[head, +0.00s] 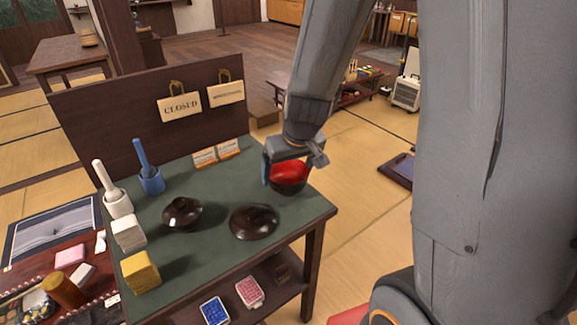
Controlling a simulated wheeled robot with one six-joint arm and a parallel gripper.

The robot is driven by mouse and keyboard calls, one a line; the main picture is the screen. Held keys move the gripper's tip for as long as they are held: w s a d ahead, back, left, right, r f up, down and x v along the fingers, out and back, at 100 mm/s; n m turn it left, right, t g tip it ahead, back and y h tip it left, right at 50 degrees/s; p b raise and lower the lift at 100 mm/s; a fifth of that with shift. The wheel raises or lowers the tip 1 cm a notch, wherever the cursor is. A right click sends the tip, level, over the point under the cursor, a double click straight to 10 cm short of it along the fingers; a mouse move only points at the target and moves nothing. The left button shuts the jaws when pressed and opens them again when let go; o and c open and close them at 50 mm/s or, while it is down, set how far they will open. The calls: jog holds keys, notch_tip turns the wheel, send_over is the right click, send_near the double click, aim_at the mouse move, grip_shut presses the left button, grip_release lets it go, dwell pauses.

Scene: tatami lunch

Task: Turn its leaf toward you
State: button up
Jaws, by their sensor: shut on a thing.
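A bowl (289,184) with a bright red inside and a dark outside is at the right end of the green-topped table, in the head view. My gripper (292,163) is over it, shut on the bowl, with a finger at either side of its rim. I cannot tell whether the bowl rests on the table or is slightly raised. No leaf mark can be made out on the part of the bowl that shows. The arm and gripper hide the bowl's far rim.
A dark lid (254,221) lies just left of the bowl, and a lidded dark bowl (183,213) stands further left. White (118,203) and blue (151,180) mortars with pestles, a yellow block (140,271) and small cards (217,152) are also on the table (215,261). A board with hanging signs (180,107) closes its back.

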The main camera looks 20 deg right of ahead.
jog(key=shift+s+m+h+p, duration=0.1)
jog(key=shift+m+h+p, duration=0.8)
jog(key=shift+p, duration=4.3)
jog(key=m+h+p, duration=0.1)
jog(key=m+p, duration=0.4)
jog(key=p, duration=0.7)
jog(key=shift+g, duration=0.3)
jog(key=shift+m+p, duration=0.6)
jog(key=shift+m, duration=0.2)
jog(key=shift+m+g+h, duration=0.5)
jog(key=shift+m, duration=0.6)
jog(key=shift+f+b, duration=0.6)
jog(key=shift+f, duration=0.2)
jog(key=shift+f, duration=0.25)
jog(key=o, duration=1)
jog(key=shift+r, duration=0.1)
